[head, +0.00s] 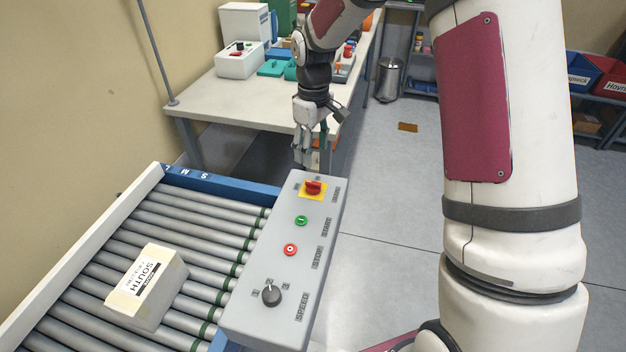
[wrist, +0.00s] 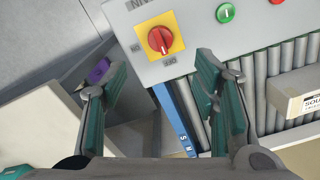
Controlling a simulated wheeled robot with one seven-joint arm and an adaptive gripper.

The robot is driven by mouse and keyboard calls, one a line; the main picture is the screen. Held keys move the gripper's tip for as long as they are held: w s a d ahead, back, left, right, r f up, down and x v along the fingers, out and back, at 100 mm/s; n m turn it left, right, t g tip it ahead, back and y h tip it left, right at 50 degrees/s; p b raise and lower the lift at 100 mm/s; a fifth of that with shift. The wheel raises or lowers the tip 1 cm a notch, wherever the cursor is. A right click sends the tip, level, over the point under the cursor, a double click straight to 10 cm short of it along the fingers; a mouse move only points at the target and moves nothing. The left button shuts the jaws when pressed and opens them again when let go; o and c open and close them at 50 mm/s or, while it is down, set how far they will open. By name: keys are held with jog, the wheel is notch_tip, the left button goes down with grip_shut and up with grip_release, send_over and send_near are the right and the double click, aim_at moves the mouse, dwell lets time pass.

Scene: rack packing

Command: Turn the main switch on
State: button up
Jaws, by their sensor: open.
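The main switch is a red rotary knob (head: 313,187) on a yellow square plate, at the far end of the grey control panel (head: 253,318). In the wrist view the red knob (wrist: 160,40) shows at the top, ahead of my fingers and between their lines. My gripper (head: 310,160) points down just beyond the panel's far end. In the wrist view my gripper (wrist: 165,80) is open, its teal fingers wide apart, empty and clear of the knob.
The panel also bears a green button (head: 301,220), a red button (head: 290,250) and a black speed knob (head: 271,296). Left of it is a roller conveyor (head: 205,230) with a box labelled SOUTH (head: 150,285). A worktable (head: 205,96) stands behind. The floor at right is mostly clear.

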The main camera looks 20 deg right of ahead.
aim_at(313, 183)
notch_tip(313, 183, down, 11)
jog(key=shift+f+p, duration=0.2)
jog(key=shift+p, duration=0.2)
jog(key=c, duration=1.2)
